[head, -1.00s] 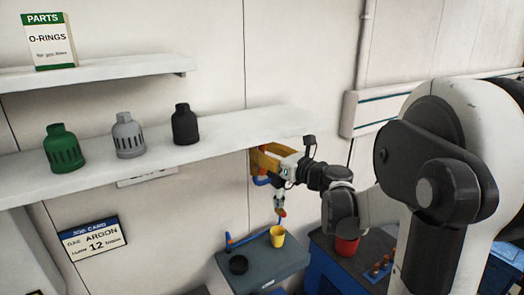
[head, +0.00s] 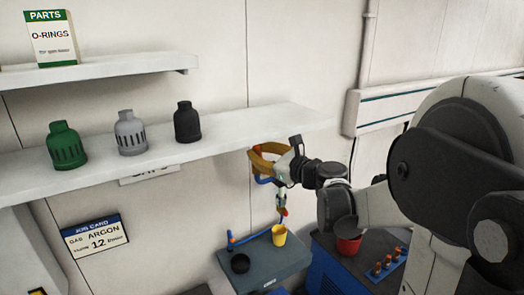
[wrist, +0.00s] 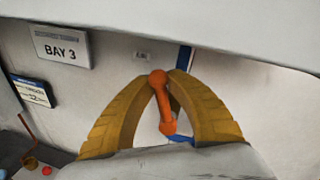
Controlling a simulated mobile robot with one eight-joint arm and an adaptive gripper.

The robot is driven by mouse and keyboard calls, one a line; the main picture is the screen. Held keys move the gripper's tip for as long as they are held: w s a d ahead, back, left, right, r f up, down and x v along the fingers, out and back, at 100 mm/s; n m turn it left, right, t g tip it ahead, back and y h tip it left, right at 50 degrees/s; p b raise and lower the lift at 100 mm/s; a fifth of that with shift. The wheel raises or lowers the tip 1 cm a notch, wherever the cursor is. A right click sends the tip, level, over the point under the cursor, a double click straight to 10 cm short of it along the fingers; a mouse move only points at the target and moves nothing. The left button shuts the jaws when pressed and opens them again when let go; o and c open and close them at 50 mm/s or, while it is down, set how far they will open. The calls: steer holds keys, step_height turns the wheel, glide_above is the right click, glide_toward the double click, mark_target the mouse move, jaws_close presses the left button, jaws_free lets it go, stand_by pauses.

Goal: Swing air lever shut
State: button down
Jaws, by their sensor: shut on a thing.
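The air lever is an orange bar (wrist: 165,105) in the wrist view, with a rounded upper end and a rounded lower end, set against the pale wall by a blue pipe (wrist: 185,58). My gripper (wrist: 158,76) has two curved yellow fingers that close on the lever's upper end, one on each side. In the head view my gripper (head: 262,157) is at the wall under the right end of the long shelf. There the lever shows only as a small orange patch, mostly hidden by the fingers.
The white shelf (head: 250,125) lies just above my gripper and holds green, grey and black cups. Below stand a grey bench (head: 270,262) with a yellow cup (head: 279,235) and a dark ring, and a dark cabinet with a red cup (head: 348,243). A BAY 3 sign (wrist: 62,47) hangs on the wall.

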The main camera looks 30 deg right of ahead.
steer(key=a+f+n+g+h+b, duration=0.1)
steer(key=a+f+n+h+b, duration=0.2)
steer(key=n, duration=0.9)
steer(key=shift+a+f+b, duration=0.65)
steer(key=shift+a+f, duration=0.2)
steer(key=shift+f, duration=1)
steer(key=shift+s, duration=0.15)
steer(key=c, duration=1.4)
jaws_free()
steer(key=s+r, duration=0.2)
steer(key=s, duration=0.9)
steer(key=shift+s+d+r, duration=0.15)
steer(key=shift+s, duration=0.25)
